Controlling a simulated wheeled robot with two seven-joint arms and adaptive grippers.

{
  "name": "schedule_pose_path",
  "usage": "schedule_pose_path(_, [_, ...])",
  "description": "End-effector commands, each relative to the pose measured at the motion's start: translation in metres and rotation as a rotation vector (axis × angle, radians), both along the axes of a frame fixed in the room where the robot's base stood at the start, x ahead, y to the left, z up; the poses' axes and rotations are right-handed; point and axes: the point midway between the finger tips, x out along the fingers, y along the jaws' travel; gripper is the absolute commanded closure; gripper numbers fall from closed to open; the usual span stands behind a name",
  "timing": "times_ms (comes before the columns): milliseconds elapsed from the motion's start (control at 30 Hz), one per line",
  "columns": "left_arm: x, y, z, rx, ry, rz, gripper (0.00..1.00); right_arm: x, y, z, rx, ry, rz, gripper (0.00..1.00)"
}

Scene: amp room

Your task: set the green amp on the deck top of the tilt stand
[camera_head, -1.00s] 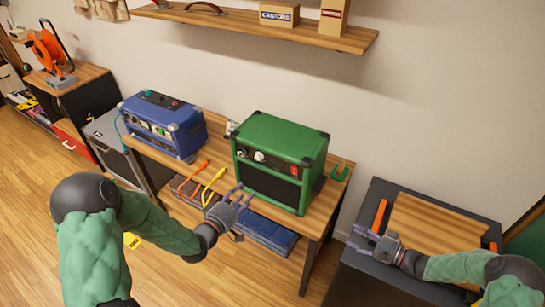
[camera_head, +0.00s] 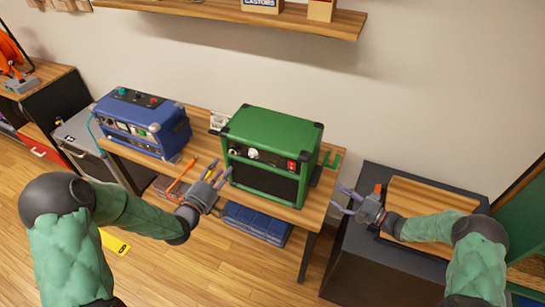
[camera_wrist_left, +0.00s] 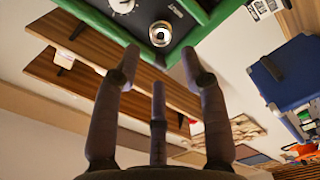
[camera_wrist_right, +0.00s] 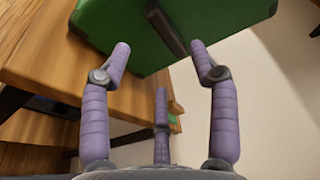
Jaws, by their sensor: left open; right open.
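The green amp (camera_head: 270,150) stands upright on the wooden bench, its black grille and control panel facing me. My left gripper (camera_head: 217,180) is open and empty, just in front of the amp's left front edge. The left wrist view shows the amp's control panel (camera_wrist_left: 150,22) beyond the open fingers. My right gripper (camera_head: 345,202) is open and empty, right of the amp and apart from it. The right wrist view shows the amp's green side with a black handle (camera_wrist_right: 168,28) beyond the fingers.
A blue amp (camera_head: 143,122) stands on the bench (camera_head: 318,205) left of the green one. A green bracket (camera_head: 331,160) lies at the amp's right. Blue cases (camera_head: 257,222) sit under the bench. A wall shelf (camera_head: 240,14) is above. A gap separates bench and dark cabinet (camera_head: 375,275).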

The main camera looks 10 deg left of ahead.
Motion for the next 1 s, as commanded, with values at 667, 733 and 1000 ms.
schedule_pose_path(667, [0.081, -0.025, 0.0, -0.001, 0.0, 0.0, 0.57, 0.044, 0.072, 0.0, 0.001, 0.0, 0.0, 0.39])
schedule_pose_path(733, [0.082, -0.025, 0.0, 0.0, 0.0, 0.0, 0.57, 0.044, 0.073, 0.0, 0.001, 0.0, 0.0, 0.39])
schedule_pose_path(1000, [0.082, -0.025, 0.0, 0.0, 0.0, 0.001, 0.62, 0.044, 0.073, 0.0, 0.001, 0.001, 0.0, 0.45])
